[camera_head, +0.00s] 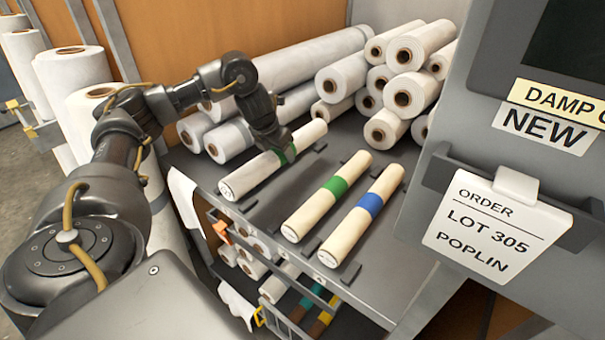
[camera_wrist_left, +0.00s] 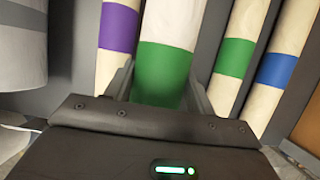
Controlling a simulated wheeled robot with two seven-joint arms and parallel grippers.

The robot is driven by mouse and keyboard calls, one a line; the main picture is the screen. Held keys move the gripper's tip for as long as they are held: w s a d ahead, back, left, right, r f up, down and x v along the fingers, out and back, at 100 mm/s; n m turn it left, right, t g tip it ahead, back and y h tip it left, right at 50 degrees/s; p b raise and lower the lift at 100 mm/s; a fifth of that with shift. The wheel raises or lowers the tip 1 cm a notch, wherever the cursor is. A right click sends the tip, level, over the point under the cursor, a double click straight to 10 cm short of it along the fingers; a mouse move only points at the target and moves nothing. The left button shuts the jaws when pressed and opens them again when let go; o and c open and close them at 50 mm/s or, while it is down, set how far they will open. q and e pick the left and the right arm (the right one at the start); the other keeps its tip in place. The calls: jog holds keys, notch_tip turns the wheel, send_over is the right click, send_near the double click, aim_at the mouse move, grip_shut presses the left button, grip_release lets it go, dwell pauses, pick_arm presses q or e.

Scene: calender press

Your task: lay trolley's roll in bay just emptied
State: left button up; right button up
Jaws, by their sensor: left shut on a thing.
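My left gripper (camera_head: 282,145) is shut on a cream roll with a green band (camera_head: 243,178), gripped at the band. It holds the roll over the left part of the grey rack top (camera_head: 275,218); whether it touches the rack is unclear. The held roll also shows in the left wrist view (camera_wrist_left: 166,70). There a purple-banded roll (camera_wrist_left: 118,30) lies to its left; the head view hides it. To its right lie another green-banded roll (camera_head: 327,196) and a blue-banded roll (camera_head: 362,216) in their bays. Bare rack shows between the held roll and these. My right gripper is out of view.
White rolls (camera_head: 405,95) are stacked at the back. Below the rack top are more rolls, some with teal and brown bands (camera_head: 302,305). A grey panel with an order card, LOT 305 POPLIN (camera_head: 490,232), stands close at the right. Tall white rolls (camera_head: 75,75) stand at the left.

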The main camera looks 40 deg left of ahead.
pick_arm(q)
jog(key=w+f, duration=0.1)
jog(key=w+d+f, duration=0.2)
jog(key=f, duration=0.1)
jog(key=shift+w+d+f+b, duration=0.1)
jog(key=shift+w+d+b, duration=0.1)
jog(key=shift+d+b, duration=0.1)
jog(key=shift+w+d+f, duration=0.15)
jog(key=shift+w+f, duration=0.3)
jog(key=shift+w+d+f, duration=0.15)
jog(key=shift+w+f, duration=0.05)
jog(key=shift+f, duration=0.05)
jog(key=shift+w+d+f+p, duration=0.1)
jog(key=shift+d+f+p, duration=0.1)
jog(key=shift+p, duration=0.15)
notch_tip(320, 180, down, 3)
jog(key=shift+w+p, duration=0.1)
jog(key=shift+p, duration=0.7)
jog(key=shift+f, duration=0.2)
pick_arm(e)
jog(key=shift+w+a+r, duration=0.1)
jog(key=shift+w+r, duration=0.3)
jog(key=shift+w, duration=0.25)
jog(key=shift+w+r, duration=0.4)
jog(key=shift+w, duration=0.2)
pick_arm(q)
jog(key=o, duration=1.3)
jog(key=shift+c, duration=0.2)
